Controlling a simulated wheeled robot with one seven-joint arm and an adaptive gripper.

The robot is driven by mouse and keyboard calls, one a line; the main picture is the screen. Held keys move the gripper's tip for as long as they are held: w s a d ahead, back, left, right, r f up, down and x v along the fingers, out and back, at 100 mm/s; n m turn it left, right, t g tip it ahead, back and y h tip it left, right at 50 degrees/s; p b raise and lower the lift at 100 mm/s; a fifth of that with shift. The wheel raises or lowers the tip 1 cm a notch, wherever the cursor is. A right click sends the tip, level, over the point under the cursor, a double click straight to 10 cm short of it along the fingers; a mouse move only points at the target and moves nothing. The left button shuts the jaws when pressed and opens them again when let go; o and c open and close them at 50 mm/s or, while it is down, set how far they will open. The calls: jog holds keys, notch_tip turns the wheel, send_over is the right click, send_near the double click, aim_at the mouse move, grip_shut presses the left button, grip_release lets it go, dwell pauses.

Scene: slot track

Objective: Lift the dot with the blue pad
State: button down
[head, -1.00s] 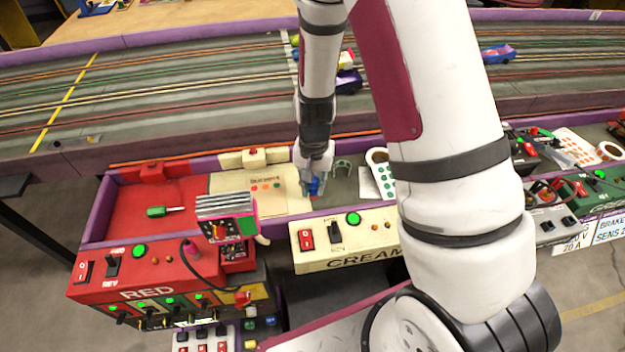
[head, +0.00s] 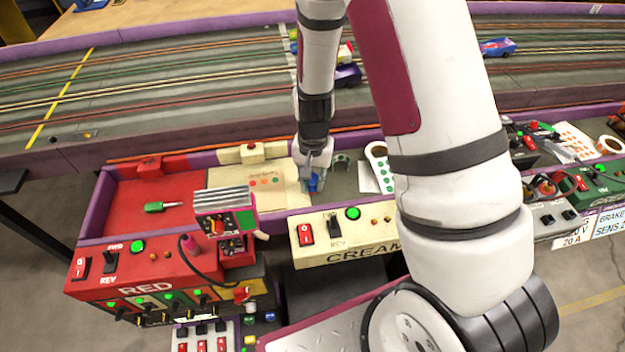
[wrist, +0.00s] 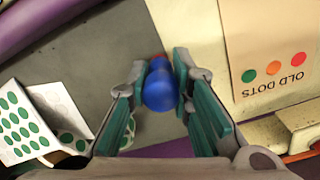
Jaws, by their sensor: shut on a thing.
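My gripper (head: 313,180) is over the grey strip just right of the cream panel, in the tray behind the CREAM console. Its fingers (wrist: 160,85) are shut on a rounded blue pad (wrist: 159,88), which also shows as a small blue patch in the head view (head: 315,184). A small reddish bit shows just beyond the pad in the wrist view; I cannot tell whether it is a dot. An OLD DOTS card (wrist: 268,50) carries a green, an orange and a red dot, right of the gripper in the wrist view. The pad's underside is hidden.
Green-dot sheets (wrist: 22,125) lie left of the gripper in the wrist view. A roll with green dots (head: 378,160) lies right in the head view. The CREAM console (head: 345,238) stands in front, the red tray (head: 130,195) to the left, the slot track (head: 180,85) behind.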

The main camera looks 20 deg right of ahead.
jog(key=shift+f, duration=0.5)
dwell(1.2)
jog(key=shift+r+p, duration=2.35)
jog(key=shift+r, duration=1.25)
